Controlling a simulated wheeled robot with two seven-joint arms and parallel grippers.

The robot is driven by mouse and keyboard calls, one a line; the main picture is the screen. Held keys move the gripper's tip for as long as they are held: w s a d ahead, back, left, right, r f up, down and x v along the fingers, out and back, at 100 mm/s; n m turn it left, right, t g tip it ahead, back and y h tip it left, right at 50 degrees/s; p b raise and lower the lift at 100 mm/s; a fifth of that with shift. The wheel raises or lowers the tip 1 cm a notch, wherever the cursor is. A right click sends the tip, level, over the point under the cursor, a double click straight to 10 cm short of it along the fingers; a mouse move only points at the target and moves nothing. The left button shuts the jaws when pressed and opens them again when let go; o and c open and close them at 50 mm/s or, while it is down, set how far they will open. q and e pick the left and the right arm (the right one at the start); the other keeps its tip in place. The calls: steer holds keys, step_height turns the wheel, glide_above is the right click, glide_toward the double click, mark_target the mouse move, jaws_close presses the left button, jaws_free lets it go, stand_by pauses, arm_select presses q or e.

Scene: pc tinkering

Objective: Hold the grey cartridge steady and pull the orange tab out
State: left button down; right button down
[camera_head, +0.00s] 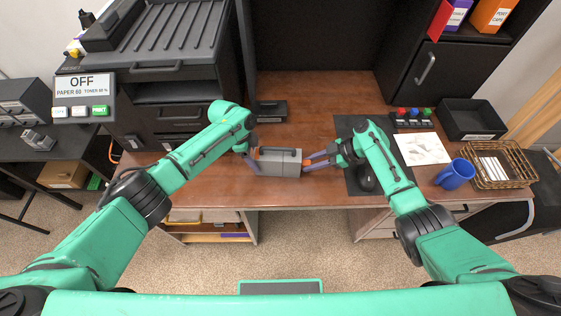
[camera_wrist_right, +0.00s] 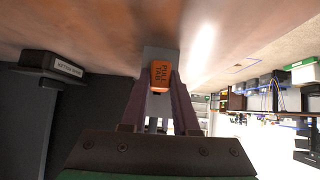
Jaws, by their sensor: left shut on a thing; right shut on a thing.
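My left gripper (camera_head: 251,160) is shut on the cartridge's left end. The orange tab (camera_head: 307,166) is at the cartridge's right end. In the right wrist view the tab (camera_wrist_right: 160,75) reads "PULL TAB" and lies between the fingers, in front of the grey cartridge end (camera_wrist_right: 160,54). My right gripper (camera_head: 312,163) is shut on the tab. The tab's inner end is hidden, so I cannot tell how deep it sits.
A large printer (camera_head: 165,75) stands at the left, its panel (camera_head: 82,87) reading "OFF". A small black tray (camera_head: 271,111) lies behind the cartridge. To the right are a dark mat (camera_head: 362,182), a blue mug (camera_head: 455,174), a wicker basket (camera_head: 515,172) and a black bin (camera_head: 470,119).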

steer(key=shift+d, duration=0.15)
steer(key=shift+s+d, duration=0.2)
steer(key=shift+d, duration=1.85)
steer(key=shift+s+d, duration=0.15)
steer(key=shift+d, duration=1.85)
steer(key=v, duration=0.4)
steer(key=d+f+v, duration=0.1)
steer(key=v, duration=0.1)
steer(key=shift+d+r, duration=0.1)
steer(key=shift+d, duration=0.1)
arm_select(q)
jaws_free()
steer(key=shift+r, duration=0.1)
steer(key=v, duration=1.2)
